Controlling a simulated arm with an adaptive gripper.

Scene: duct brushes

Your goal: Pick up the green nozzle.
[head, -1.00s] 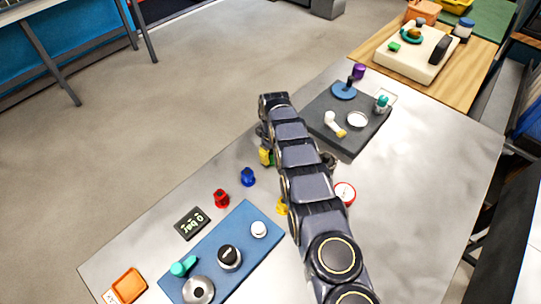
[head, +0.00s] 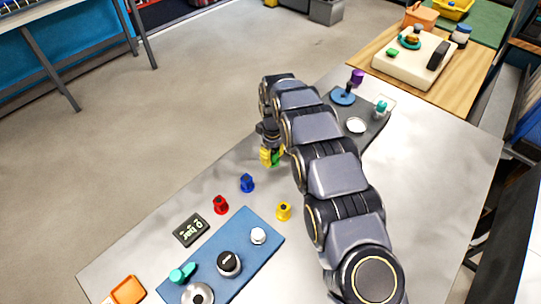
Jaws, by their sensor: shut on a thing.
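My gripper (head: 271,160), with yellow fingers, points down near the far edge of the grey table (head: 430,190). It is shut on the green nozzle (head: 276,160), of which only a small green part shows between the fingers. I cannot tell whether the nozzle is clear of the table top. A blue nozzle (head: 247,183) and a red nozzle (head: 220,205) stand to the lower left of the gripper. A yellow nozzle (head: 284,211) stands below it, left of my arm.
A blue mat (head: 272,247) holds a black-topped knob (head: 229,262) and other parts. A black display (head: 191,230) and an orange tray (head: 128,290) lie left. A dark mat (head: 376,130) with a white dish (head: 356,125) is partly behind my arm. The table's right side is clear.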

